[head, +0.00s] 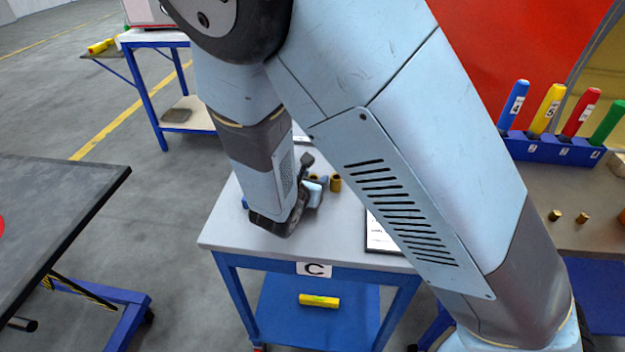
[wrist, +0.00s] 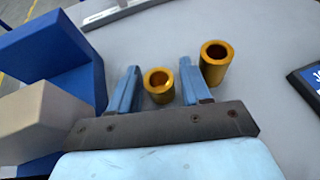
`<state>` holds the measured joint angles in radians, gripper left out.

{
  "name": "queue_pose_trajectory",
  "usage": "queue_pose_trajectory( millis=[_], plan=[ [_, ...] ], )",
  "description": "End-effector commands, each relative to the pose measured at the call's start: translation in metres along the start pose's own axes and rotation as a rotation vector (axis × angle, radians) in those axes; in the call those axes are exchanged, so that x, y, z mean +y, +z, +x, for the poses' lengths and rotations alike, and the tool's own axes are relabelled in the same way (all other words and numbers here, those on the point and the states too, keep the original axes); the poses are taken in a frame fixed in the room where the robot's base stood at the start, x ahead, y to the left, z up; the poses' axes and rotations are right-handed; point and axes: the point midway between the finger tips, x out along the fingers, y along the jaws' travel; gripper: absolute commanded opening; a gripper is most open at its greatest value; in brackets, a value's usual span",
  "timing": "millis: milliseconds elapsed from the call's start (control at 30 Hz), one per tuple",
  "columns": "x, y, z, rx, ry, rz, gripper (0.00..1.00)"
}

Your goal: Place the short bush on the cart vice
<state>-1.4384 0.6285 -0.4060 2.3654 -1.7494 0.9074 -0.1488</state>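Two gold hollow bushes stand upright on the grey top of cart C (head: 230,228). In the wrist view the short bush (wrist: 158,92) is between the two blue fingers of my gripper (wrist: 158,75), with a small gap on each side. The taller bush (wrist: 215,70) stands just beyond the right finger; in the head view a gold bush (head: 335,184) shows beside my gripper (head: 311,186). The fingers are apart and hold nothing. A blue block with a beige part (wrist: 45,115), possibly the vice, is left of the gripper; my arm mostly hides it in the head view.
A dark-framed tablet or sign (head: 380,238) lies on the cart's right side. A yellow bar (head: 319,300) is on the lower shelf. A dark table (head: 60,200) is at left. A blue rack (head: 555,148) with coloured handles is on the right bench.

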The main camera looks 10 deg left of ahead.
Motion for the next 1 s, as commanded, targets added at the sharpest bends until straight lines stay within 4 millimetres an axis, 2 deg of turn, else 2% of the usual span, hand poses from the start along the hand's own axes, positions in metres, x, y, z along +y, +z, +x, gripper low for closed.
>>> queue_pose_trajectory(
  millis=[267, 367, 700, 833, 1000],
  plan=[
    [0.001, 0.002, -0.008, 0.000, 0.002, 0.001, 0.48],
    [0.001, 0.002, -0.021, 0.001, 0.004, 0.001, 0.48],
    [0.001, 0.002, -0.086, 0.001, 0.004, 0.001, 0.48],
    [0.001, 0.002, -0.105, 0.001, 0.003, 0.001, 0.48],
    [0.001, 0.002, -0.118, 0.000, 0.002, -0.001, 0.48]
  ],
)
